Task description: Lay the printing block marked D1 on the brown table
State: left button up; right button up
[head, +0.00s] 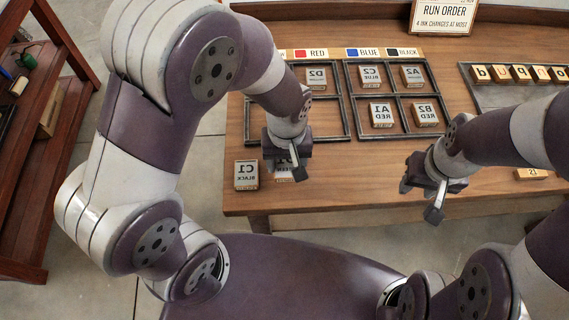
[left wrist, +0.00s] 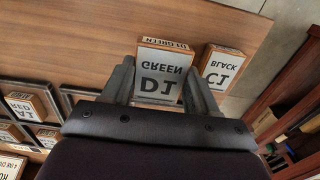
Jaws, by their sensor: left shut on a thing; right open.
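The D1 block, a pale block with a wooden rim marked D1 GREEN, shows between my left gripper's fingers in the left wrist view (left wrist: 160,75). My left gripper (head: 286,160) is shut on it near the table's front left; its fingers press its two sides (left wrist: 160,88). In the head view most of the D1 block (head: 284,174) is hidden by the gripper. I cannot tell whether it touches the brown table (head: 330,185) or hangs just above it. My right gripper (head: 432,190) is open and empty over the table's front edge.
The C1 BLACK block (head: 246,175) stands close beside D1, with a small gap. Behind are framed trays (head: 350,118) holding blocks D2, C2, A2, A1 and B2. A rack of letter blocks (head: 520,73) is at the right. The front middle of the table is clear.

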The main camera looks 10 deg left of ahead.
aim_at(282, 169)
pick_arm(q)
jog(key=f, duration=0.3)
jog(key=a+f, duration=0.1)
jog(key=shift+w+f, duration=0.25)
jog(key=shift+f, duration=0.15)
jog(key=shift+b, duration=0.3)
jog(key=o, duration=1.1)
jog(key=shift+f, duration=0.15)
